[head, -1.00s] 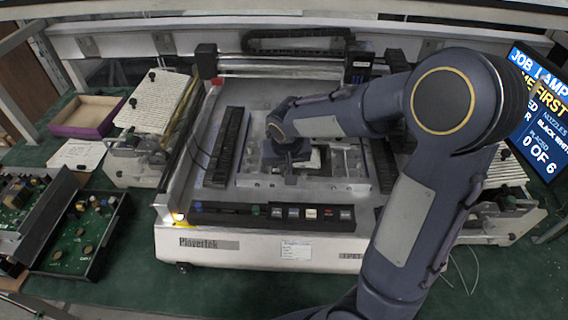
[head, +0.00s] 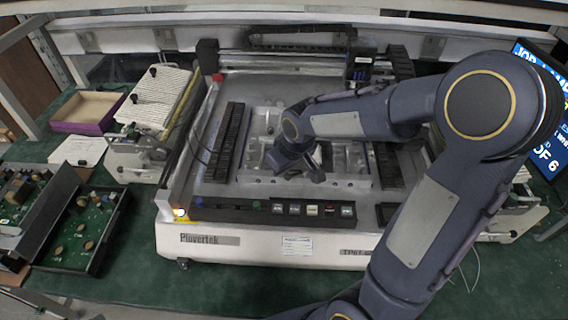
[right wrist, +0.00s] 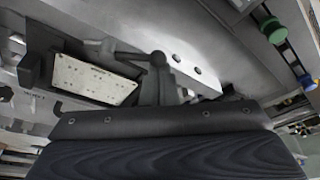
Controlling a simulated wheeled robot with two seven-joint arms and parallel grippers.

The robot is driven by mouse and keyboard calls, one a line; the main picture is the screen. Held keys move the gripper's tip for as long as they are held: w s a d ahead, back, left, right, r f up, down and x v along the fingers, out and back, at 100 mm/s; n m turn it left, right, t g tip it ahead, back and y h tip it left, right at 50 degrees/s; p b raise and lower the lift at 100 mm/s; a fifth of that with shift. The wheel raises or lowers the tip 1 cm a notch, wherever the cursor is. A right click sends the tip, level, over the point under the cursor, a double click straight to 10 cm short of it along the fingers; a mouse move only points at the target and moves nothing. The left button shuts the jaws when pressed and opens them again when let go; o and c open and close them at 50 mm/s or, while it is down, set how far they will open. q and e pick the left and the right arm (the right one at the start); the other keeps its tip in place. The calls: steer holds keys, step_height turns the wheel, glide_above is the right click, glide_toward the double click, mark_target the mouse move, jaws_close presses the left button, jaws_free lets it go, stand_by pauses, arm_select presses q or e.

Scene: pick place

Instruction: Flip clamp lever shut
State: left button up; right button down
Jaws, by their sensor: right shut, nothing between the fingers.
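My right gripper (head: 318,177) reaches into the machine's middle, low over the grey clamp fixture (head: 255,180). Its fingers are shut and empty. In the right wrist view the shut fingers (right wrist: 158,88) stand up from the dark gripper body. A dark rod with a rounded end (right wrist: 130,56) lies at the fingertips; it looks like the clamp lever, but I cannot tell whether it touches them or how far it is closed. A pale board with dots (right wrist: 95,80) sits in a dark frame to the left. In the head view my gripper and arm hide the lever.
The machine's front button panel (head: 270,208) lies in front of the fixture. Black feeder rails (head: 225,142) flank it, with a gantry (head: 285,65) behind. Circuit boards (head: 85,235) and a purple-sided box (head: 88,110) stand at left; a screen (head: 545,150) at right.

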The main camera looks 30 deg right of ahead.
mark_target(300, 182)
steer(key=s+n, duration=0.1)
steer(key=n, duration=0.1)
steer(key=shift+s+a+n+y, duration=0.1)
steer(key=shift+s+n+y, duration=0.1)
steer(key=shift+n+y, duration=0.2)
steer(key=n, duration=0.1)
steer(key=s+n, duration=0.1)
steer(key=shift+s+n+g+y, duration=0.1)
steer(key=shift+n+g+y, duration=0.3)
steer(key=n, duration=0.2)
steer(key=s+n+b, duration=0.1)
steer(key=s+d+n+g+y+b, duration=0.1)
steer(key=n, duration=0.1)
steer(key=shift+s+n, duration=0.15)
steer(key=shift+n, duration=0.15)
steer(key=shift+s+d, duration=0.1)
steer(key=shift+s, duration=0.05)
steer(key=shift+s+d+b, duration=0.1)
steer(key=shift+s+b, duration=0.05)
steer(key=shift+b, duration=0.2)
